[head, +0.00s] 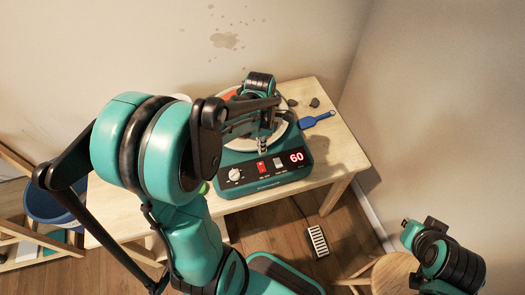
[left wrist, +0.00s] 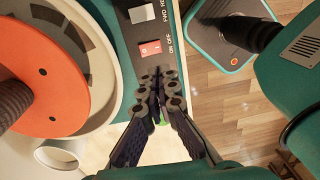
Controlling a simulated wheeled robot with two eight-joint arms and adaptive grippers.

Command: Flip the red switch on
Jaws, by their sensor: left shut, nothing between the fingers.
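The red switch (head: 261,167) sits on the dark front panel of the teal pottery wheel (head: 310,160). In the left wrist view the red switch (left wrist: 150,49) is clear, beside the label "ON OFF". I cannot tell which way its rocker is tipped. My left gripper (head: 262,146) is shut and empty, its tips close to the switch. In the left wrist view the left gripper's tips (left wrist: 160,78) appear just below the switch; contact cannot be told. My right gripper (head: 408,232) is far off at the lower right, its fingers unclear.
The wheel stands on a wooden table (head: 342,150). A white knob (head: 235,174), a grey switch (head: 278,163) and a red "60" display (head: 296,157) share the panel. A blue tool (head: 318,119) lies behind right. A stool (head: 393,272) stands near my right arm.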

